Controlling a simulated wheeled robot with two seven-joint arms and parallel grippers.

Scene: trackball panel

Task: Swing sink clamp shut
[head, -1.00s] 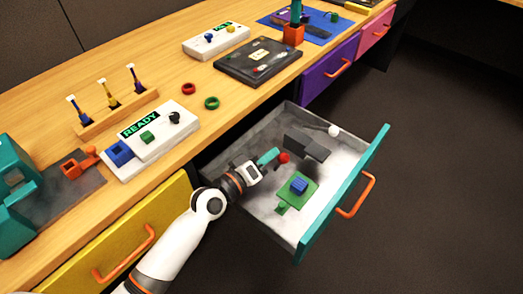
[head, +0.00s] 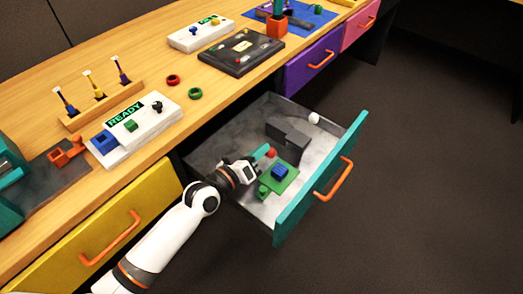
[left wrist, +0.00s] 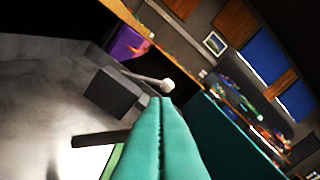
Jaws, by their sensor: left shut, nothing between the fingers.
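In the head view, a green board (head: 287,184) with a blue block, seemingly the heat sink (head: 280,172), lies in the open drawer. A red ball-shaped knob (head: 271,153), apparently on the clamp, is just behind the blue block. My left gripper (head: 268,150) is shut and empty, its teal fingertips right at the red knob; I cannot tell if they touch. In the left wrist view the shut teal fingers (left wrist: 162,125) hide most of the board. A dark bar (left wrist: 95,138) shows left of them; how it joins the clamp is hidden. My right gripper is out of view.
A dark grey block (head: 288,136) with a white ball knob (head: 314,118) stands at the drawer's back right. The teal drawer front (head: 300,205) bounds the near right side.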

